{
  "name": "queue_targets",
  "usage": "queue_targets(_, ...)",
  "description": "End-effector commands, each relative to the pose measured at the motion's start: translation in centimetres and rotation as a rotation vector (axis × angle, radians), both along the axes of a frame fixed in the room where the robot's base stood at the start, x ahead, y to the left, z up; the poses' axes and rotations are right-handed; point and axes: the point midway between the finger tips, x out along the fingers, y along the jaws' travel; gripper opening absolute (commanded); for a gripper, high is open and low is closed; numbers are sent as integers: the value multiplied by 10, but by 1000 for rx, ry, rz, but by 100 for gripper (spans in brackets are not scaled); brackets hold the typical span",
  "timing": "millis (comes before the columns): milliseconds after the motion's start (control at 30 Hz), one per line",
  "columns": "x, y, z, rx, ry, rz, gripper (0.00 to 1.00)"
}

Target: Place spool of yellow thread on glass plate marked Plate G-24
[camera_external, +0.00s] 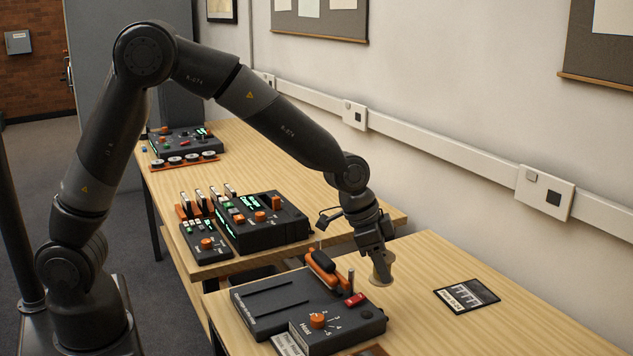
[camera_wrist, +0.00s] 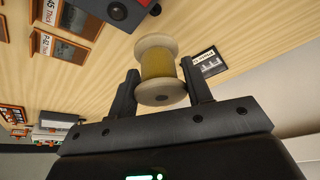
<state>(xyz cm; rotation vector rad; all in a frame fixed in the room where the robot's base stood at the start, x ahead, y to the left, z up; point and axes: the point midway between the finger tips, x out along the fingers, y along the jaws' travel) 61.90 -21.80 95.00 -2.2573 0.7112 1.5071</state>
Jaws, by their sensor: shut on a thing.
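My gripper (camera_external: 376,252) is shut on the spool of yellow thread (camera_wrist: 157,66), with one finger on each side of it. The spool has pale flanges and yellow thread wound between them. In the external view the spool (camera_external: 382,268) shows partly behind the fingers, over the near table beside the heater unit. The plate (camera_external: 466,296) is a dark-framed card with pale shapes and a label that seems to read Plate G-24. It lies flat to the right of the spool, apart from it. The plate also shows behind the right finger in the wrist view (camera_wrist: 209,63).
A black heater unit (camera_external: 270,296) with an orange knob, a red part and an upright post stands left of the gripper. Control boxes (camera_external: 262,220) stand on the farther table. The tabletop around the plate is clear, and a wall runs behind it.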

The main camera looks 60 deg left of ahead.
Motion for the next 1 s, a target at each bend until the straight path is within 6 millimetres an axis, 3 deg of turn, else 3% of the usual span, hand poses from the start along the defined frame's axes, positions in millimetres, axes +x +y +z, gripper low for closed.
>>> queue_targets(167, 7, -16, 7, -2, 2, 17, 23)
queue_targets(500, 83, -64, 11, -3, 7, 142, 23)
queue_targets(700, 109, -85, 12, 0, 1, 199, 23)
queue_targets(867, 120, -87, 9, 2, 1, 219, 23)
queue_targets(1000, 139, -70, -6, 3, 2, 224, 23)
